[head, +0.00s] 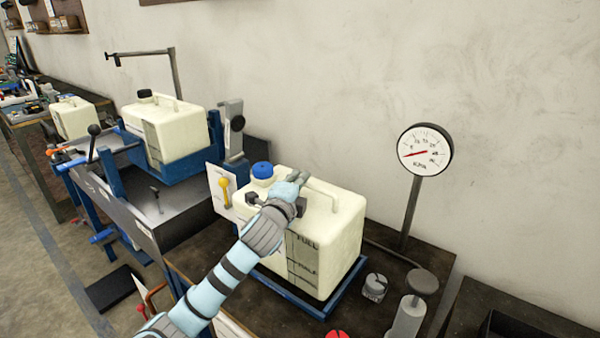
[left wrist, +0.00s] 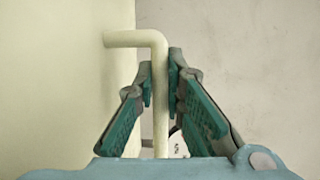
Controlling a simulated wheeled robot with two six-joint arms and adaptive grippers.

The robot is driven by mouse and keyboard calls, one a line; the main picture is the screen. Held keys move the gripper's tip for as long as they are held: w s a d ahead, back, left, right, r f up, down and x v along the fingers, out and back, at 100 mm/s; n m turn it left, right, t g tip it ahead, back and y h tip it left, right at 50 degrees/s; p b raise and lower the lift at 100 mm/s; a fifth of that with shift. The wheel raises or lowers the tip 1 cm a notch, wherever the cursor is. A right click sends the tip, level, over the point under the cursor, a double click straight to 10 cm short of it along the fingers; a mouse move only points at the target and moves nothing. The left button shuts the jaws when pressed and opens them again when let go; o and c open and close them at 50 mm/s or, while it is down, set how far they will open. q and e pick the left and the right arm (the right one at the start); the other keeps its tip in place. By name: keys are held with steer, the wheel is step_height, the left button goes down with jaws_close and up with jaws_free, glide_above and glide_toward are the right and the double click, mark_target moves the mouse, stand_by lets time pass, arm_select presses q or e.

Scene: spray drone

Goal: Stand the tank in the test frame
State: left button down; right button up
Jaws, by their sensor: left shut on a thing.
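A cream tank (head: 338,238) with a blue cap (head: 262,170) and level marks on its front stands upright in a low blue frame (head: 322,312) on the dark bench; I cannot tell if it is fully seated. My left gripper (head: 294,190) is at the top of this tank, by its bar handle (head: 322,192). In the left wrist view my left gripper (left wrist: 160,85) is shut on the handle (left wrist: 160,120), with one finger on each side. The tank wall (left wrist: 70,80) fills the left of that view. My right gripper is not in view.
A pressure gauge (head: 425,150) on a post stands right of the tank. A grey cylinder (head: 408,318), a small grey knob (head: 375,287) and a red knob (head: 337,334) are near the front right. Another cream tank (head: 180,128) sits on a blue stand at left.

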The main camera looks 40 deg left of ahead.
arm_select(q)
steer(key=shift+s+f, duration=0.2)
steer(key=shift+f, duration=0.65)
steer(key=shift+s+d, duration=0.15)
steer(key=shift+s, duration=0.15)
steer(key=c, duration=2)
jaws_free()
steer(key=shift+w+f, duration=0.1)
steer(key=shift+f, duration=0.15)
steer(key=o, duration=0.3)
steer(key=shift+w+f, duration=0.1)
steer(key=shift+w, duration=0.1)
steer(key=shift+w+f, duration=0.1)
steer(key=shift+w, duration=0.2)
